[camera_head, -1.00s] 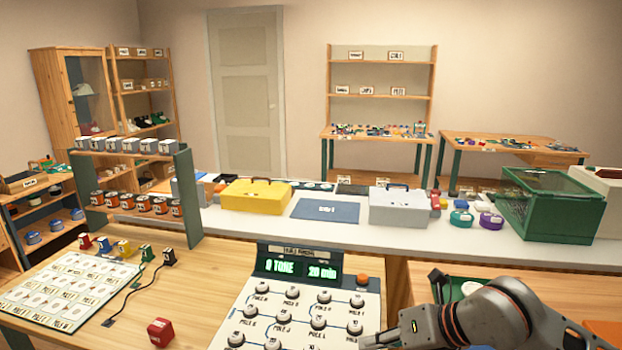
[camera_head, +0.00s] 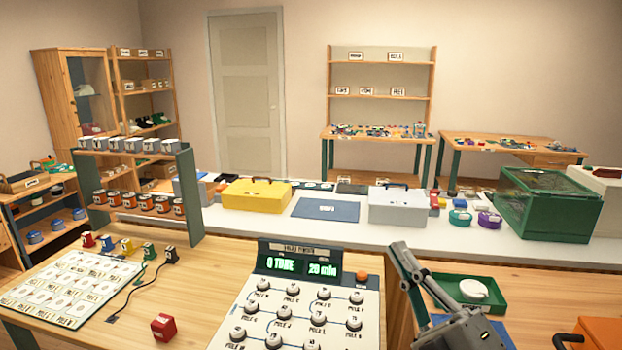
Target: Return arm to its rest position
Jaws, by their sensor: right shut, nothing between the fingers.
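My right gripper (camera_head: 401,254) is at the lower right, beside the right edge of the dial panel. Its dark grey fingers point up and away, shut with nothing between them. The gripper appears apart from the panel's knobs. My left gripper is out of view.
A green tray with a white round object (camera_head: 474,290) lies right of the gripper. An orange object (camera_head: 597,332) is at the lower right corner. A red cube (camera_head: 163,327) and a label sheet (camera_head: 67,288) lie left. Behind stands a white counter (camera_head: 283,228) with boxes.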

